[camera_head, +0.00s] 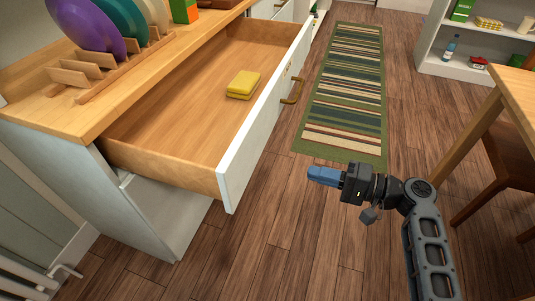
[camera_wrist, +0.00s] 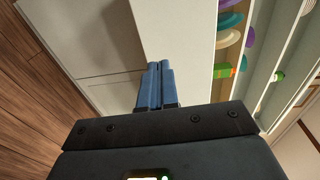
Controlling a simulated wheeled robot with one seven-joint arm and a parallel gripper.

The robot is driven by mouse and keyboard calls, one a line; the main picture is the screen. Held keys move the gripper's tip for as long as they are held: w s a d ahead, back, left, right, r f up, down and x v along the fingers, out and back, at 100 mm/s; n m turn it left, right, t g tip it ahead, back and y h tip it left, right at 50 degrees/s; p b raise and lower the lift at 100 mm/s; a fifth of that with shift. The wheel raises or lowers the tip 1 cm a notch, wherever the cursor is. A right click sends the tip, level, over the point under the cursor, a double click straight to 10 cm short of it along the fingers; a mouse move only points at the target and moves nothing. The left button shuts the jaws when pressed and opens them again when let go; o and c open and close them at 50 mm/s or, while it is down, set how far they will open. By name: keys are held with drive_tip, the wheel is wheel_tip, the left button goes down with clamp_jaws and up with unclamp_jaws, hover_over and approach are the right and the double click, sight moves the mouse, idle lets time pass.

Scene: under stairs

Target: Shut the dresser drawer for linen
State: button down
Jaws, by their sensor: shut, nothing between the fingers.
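The dresser drawer (camera_head: 183,112) stands wide open in the head view. It has a white front (camera_head: 262,120) with a brass handle (camera_head: 292,91). A yellow folded cloth or sponge (camera_head: 243,85) lies inside it, and the rest of the drawer floor is bare. My gripper (camera_head: 312,175) is shut and empty, in the air to the right of the drawer front and apart from it. In the wrist view the blue fingers (camera_wrist: 160,68) are together, with a white panel (camera_wrist: 178,35) beyond them that looks like the drawer front.
A wooden rack (camera_head: 115,72) with coloured plates stands on the dresser top (camera_head: 62,105). A striped rug (camera_head: 343,90) lies on the floor beyond my gripper. A wooden table (camera_head: 510,88) and a chair (camera_head: 505,155) are at right. Floor between drawer and gripper is clear.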

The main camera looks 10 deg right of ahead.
drive_tip(key=w+d+r+y, duration=0.1)
drive_tip(key=r, duration=0.1)
approach(255, 147)
drive_tip(key=shift+n, duration=0.3)
drive_tip(key=x, duration=0.7)
drive_tip(key=shift+s+r, duration=0.1)
drive_tip(key=shift+r, duration=0.05)
drive_tip(key=shift+a+g, duration=0.1)
drive_tip(key=shift+g, duration=0.2)
drive_tip(key=b+x, duration=0.6)
drive_tip(key=x, duration=0.4)
drive_tip(key=b+x, duration=0.6)
drive_tip(key=x, duration=0.4)
drive_tip(key=b+x, duration=0.6)
drive_tip(key=x, duration=0.4)
drive_tip(key=shift+a+r+b, duration=0.15)
drive_tip(key=shift+b, duration=0.2)
drive_tip(key=shift+w+a+r, duration=0.15)
drive_tip(key=shift+w+r, duration=0.1)
drive_tip(key=shift+r, duration=0.05)
